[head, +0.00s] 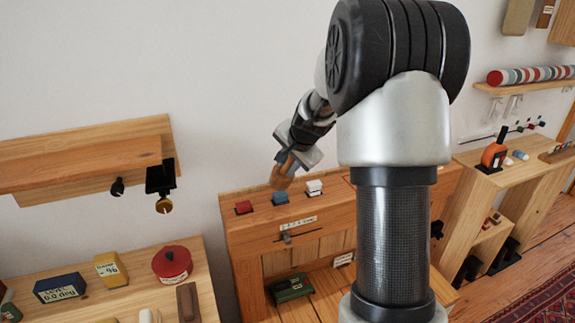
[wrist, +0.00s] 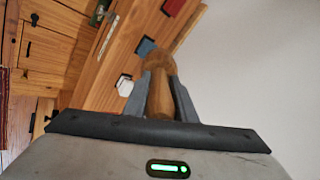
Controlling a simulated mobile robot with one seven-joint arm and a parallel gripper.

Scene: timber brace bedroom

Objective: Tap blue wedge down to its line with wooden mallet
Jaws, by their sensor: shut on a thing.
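The blue wedge (head: 280,198) sits in the top of a wooden bench unit, between a red block (head: 244,207) and a white block (head: 314,187). The wedge's line is too small to make out.
A scale label and slider (head: 287,238) are on the unit's front. A green box (head: 290,288) lies on the lower shelf. A wooden shelf (head: 90,165) juts from the wall. The wall behind the blocks is bare.

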